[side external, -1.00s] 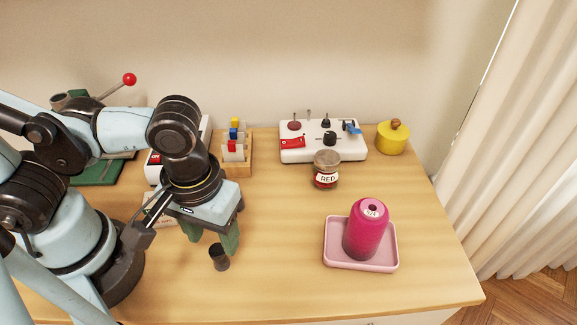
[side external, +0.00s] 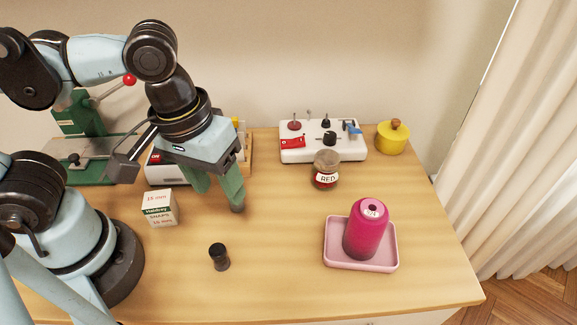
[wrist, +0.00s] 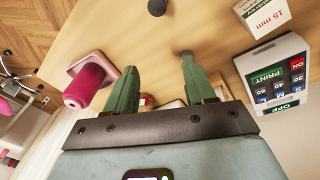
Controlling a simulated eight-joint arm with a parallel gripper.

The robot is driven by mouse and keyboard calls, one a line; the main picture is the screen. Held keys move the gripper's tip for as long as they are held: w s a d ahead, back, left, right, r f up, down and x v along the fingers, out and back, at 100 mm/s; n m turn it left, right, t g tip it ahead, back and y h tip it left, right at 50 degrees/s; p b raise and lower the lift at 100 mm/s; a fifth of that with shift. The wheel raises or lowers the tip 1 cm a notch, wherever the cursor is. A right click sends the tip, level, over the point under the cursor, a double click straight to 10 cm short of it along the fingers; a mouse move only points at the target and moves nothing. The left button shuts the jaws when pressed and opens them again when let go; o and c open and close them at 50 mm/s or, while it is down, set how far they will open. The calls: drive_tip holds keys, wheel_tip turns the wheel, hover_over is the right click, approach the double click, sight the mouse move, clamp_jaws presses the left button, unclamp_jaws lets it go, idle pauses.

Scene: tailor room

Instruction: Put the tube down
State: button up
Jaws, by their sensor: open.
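The tube (side external: 219,257), a small dark cylinder, stands upright on the bare wooden table in front of my arm. It also shows at the top edge of the wrist view (wrist: 157,7), partly cut off. My gripper (side external: 220,198) is open and empty, with its green fingers apart. It is above and behind the tube in the side view, clear of it.
A pink tray (side external: 336,262) holds a magenta thread cone (side external: 366,232) to the right. A jar labelled RED (side external: 326,172), a white control box (side external: 322,152) and a yellow pot (side external: 392,138) stand behind. A snaps box (side external: 159,209) is left of the tube. Table between tube and tray is clear.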

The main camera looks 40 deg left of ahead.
drive_tip(key=w+a+m+t, duration=0.3)
drive_tip(key=w+a+t, duration=0.2)
drive_tip(key=w+a, duration=0.4)
drive_tip(key=a, duration=0.3)
drive_tip(key=shift+w+a+r+t+y, duration=0.2)
drive_tip(key=shift+a+r+t+y, duration=0.1)
drive_tip(key=shift+a+t+y, duration=0.1)
idle(0.4)
